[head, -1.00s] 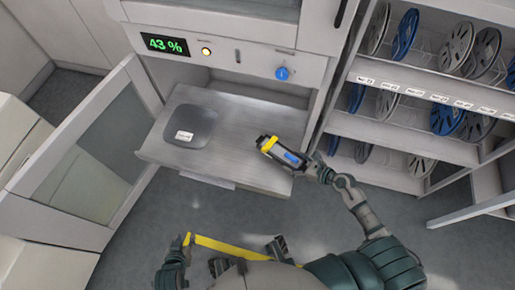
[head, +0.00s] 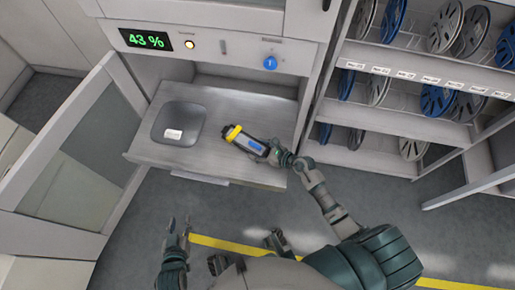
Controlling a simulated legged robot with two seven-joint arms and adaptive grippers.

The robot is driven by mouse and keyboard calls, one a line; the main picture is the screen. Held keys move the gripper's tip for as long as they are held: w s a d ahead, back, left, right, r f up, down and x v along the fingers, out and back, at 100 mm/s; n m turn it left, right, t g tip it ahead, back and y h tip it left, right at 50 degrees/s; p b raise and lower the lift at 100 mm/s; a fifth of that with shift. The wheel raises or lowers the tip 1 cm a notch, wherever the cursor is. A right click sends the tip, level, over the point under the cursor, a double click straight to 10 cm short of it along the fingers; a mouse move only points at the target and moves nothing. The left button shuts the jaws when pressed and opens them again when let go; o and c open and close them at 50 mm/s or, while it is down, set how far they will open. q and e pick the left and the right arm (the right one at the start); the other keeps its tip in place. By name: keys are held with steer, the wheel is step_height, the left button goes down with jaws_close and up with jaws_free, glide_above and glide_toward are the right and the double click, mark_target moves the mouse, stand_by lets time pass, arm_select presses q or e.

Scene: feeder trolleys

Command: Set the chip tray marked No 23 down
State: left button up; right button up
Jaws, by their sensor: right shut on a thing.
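A dark grey, rounded-square chip tray (head: 180,113) with a small white label lies flat on the pulled-out metal shelf of the cabinet; the label is too small to read. No gripper touches it. My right gripper (head: 277,156) is shut on a yellow and black handheld device (head: 246,141) with a blue screen. It holds the device over the right part of the shelf, to the right of the tray and apart from it. My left gripper (head: 179,226) is open and empty, low in front of the shelf, over the floor.
The shelf (head: 225,107) has bare room around the tray. Above it are a 43 % display (head: 145,39), a lit button and a blue knob (head: 270,63). An open glazed door (head: 75,155) stands at left. Reel racks (head: 400,118) stand at right.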

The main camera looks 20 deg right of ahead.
steer(key=shift+a, duration=0.1)
steer(key=o, duration=1.3)
steer(key=shift+c, duration=0.2)
steer(key=shift+s, duration=0.1)
